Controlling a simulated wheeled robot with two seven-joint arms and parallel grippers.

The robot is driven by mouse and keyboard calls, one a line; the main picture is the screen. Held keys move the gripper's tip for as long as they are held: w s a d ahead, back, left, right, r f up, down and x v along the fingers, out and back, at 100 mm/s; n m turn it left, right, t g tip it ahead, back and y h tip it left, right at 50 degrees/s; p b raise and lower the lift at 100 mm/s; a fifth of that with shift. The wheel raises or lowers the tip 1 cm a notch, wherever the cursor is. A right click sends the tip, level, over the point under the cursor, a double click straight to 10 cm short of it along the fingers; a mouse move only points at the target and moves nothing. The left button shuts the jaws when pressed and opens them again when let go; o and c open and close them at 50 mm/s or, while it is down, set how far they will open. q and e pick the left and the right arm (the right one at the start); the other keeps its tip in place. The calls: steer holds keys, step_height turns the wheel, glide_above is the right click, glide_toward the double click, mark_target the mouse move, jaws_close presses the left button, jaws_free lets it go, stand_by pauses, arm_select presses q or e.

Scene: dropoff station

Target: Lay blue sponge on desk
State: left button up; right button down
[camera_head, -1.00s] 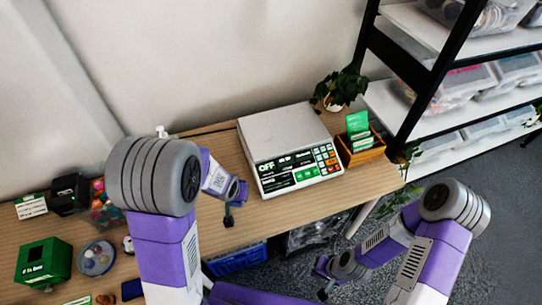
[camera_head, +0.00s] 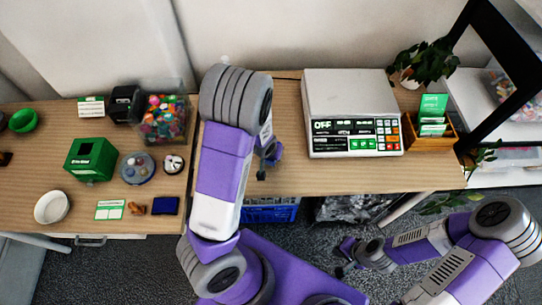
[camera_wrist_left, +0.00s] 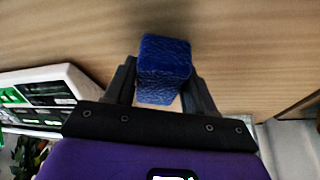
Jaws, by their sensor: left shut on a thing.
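In the left wrist view a blue sponge (camera_wrist_left: 163,66) sits between the two dark fingers of my left gripper (camera_wrist_left: 162,88), which is shut on it. Bare wood of the desk (camera_wrist_left: 245,40) shows behind the sponge; I cannot tell how far apart they are. In the head view my left gripper (camera_head: 266,160) is over the desk (camera_head: 340,178), left of the scale, and my arm partly covers it. The sponge cannot be made out there. My right gripper (camera_head: 345,258) hangs low in front of the desk, too small to tell its opening.
A white scale (camera_head: 350,95), also in the left wrist view (camera_wrist_left: 40,95), stands right of my left gripper. A wooden card box (camera_head: 430,132) and a plant (camera_head: 425,62) are farther right. A green box (camera_head: 90,158), a clear bin (camera_head: 163,120) and a dark blue item (camera_head: 165,206) lie left.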

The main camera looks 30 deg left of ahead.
arm_select(q)
step_height(320, 180, down, 2)
steer(key=shift+r, duration=0.1)
steer(key=o, duration=0.5)
steer(key=shift+f+b, duration=0.25)
steer(key=shift+b, duration=0.1)
steer(key=o, duration=0.4)
steer(key=shift+r, duration=0.1)
steer(key=shift+o, duration=0.2)
